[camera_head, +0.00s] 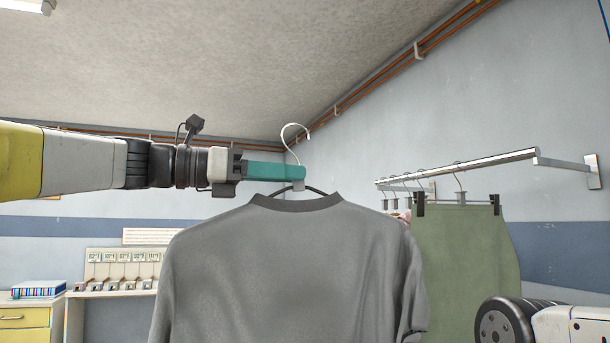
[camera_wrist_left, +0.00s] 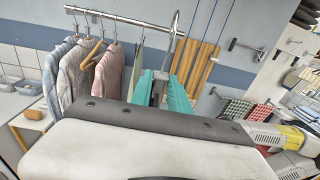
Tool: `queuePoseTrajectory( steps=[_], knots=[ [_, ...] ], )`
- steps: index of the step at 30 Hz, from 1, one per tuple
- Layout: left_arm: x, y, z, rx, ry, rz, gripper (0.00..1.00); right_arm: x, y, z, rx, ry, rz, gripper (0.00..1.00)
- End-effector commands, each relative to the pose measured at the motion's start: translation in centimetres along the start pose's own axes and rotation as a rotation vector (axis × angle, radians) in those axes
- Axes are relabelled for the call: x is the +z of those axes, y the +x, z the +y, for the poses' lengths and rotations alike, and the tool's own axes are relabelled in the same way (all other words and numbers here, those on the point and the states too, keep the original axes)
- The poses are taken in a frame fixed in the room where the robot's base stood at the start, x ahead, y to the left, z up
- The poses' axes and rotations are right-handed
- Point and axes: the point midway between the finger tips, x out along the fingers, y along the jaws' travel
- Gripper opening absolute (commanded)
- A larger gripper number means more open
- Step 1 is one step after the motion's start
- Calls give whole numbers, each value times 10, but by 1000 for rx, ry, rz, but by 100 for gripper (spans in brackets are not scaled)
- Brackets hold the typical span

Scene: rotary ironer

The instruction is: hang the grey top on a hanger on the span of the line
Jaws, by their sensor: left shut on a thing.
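The grey top (camera_head: 290,265) hangs on a dark hanger (camera_head: 318,190) in the head view. The hanger's pale hook (camera_head: 285,133) stands up free above the collar. My left gripper (camera_head: 296,172), with teal fingers, is shut on the hanger's neck just below the hook; its fingers also show in the left wrist view (camera_wrist_left: 160,90). The line is a metal rail (camera_head: 500,158) on wall brackets, to the right of the hook and apart from it; it also shows in the left wrist view (camera_wrist_left: 120,22). My right gripper is not in view.
A green skirt (camera_head: 460,255) hangs from clips on the rail, with several hooks left of it. The rail right of the skirt's hook looks bare. Several garments (camera_wrist_left: 75,75) hang there in the left wrist view. Shelves with a blue box (camera_head: 38,288) stand at left.

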Motion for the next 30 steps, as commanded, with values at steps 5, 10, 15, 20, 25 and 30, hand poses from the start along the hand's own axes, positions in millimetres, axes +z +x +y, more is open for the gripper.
queuePoseTrajectory(
  steps=[5,10,15,20,25,30],
  knots=[
    [1,-19,0,2,1,-2,0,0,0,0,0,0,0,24],
    [0,-36,0,3,1,-2,0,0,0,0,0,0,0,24],
    [0,-53,0,2,1,-2,0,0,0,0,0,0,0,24],
    [0,-68,0,2,1,-1,0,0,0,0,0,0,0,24],
    [0,-79,0,1,1,-1,0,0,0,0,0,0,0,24],
    [-1,-84,-1,1,1,-1,0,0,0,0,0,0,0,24]
  ],
)
